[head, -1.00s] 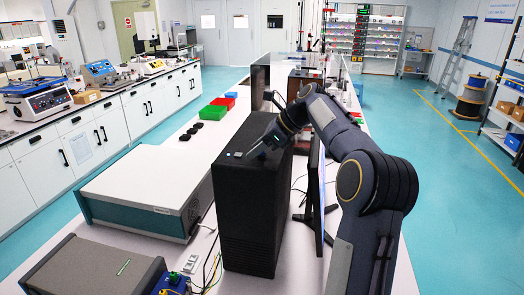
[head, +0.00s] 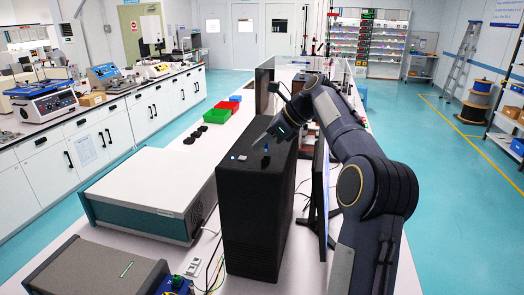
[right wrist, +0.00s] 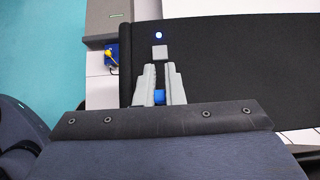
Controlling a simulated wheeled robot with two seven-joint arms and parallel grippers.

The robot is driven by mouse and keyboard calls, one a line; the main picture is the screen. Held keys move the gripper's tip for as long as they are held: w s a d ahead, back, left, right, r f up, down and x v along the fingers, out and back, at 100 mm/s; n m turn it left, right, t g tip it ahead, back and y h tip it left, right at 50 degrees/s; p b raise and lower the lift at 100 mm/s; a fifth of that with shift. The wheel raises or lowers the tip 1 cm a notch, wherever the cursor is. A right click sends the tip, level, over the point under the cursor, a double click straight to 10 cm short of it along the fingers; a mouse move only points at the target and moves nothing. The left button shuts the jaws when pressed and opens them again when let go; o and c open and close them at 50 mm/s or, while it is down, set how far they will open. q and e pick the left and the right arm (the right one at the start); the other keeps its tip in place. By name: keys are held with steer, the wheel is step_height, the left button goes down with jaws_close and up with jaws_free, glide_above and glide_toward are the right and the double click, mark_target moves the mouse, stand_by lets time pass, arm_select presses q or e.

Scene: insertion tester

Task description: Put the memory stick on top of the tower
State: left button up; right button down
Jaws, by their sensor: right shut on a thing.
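The tower (head: 250,215) is a tall black box standing on the white bench. It fills much of the right wrist view (right wrist: 240,60) as a dark surface. My right gripper (head: 262,140) is over the tower's top. In the right wrist view its two grey fingers (right wrist: 159,85) are shut on a small blue piece, the memory stick (right wrist: 159,97). A small blue shape, which seems to be the stick (head: 266,148), shows below the fingers in the head view. The fingers hide part of it. My left gripper is not in view.
A small pale square (right wrist: 159,52) and a blue light (right wrist: 158,35) are at the tower top's near end. A monitor (head: 320,195) stands close on the right. A white-topped instrument (head: 145,185) is on the left. Green (head: 217,116) and red bins are behind.

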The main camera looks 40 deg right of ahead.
steer(key=s+a+r+m+t+h+b, duration=0.2)
steer(key=s+a+r+m+h+b, duration=0.15)
steer(key=r, duration=0.65)
steer(key=shift+m+y, duration=0.25)
steer(key=shift+m, duration=0.3)
steer(key=w+d+f+p, duration=0.3)
steer(key=w+d+f, duration=0.5)
steer(key=shift+w+d+f, duration=0.3)
steer(key=shift+d+f, duration=0.05)
steer(key=shift+d, duration=0.05)
steer(key=shift+w+d+f, duration=0.25)
steer(key=shift+w+f, duration=0.05)
steer(key=shift+f, duration=0.15)
steer(key=shift+w+d+f+p, duration=0.15)
steer(key=shift+f+p, duration=0.15)
steer(key=shift+f, duration=1.5)
steer(key=shift+f, duration=0.15)
steer(key=c, duration=1.5)
jaws_free()
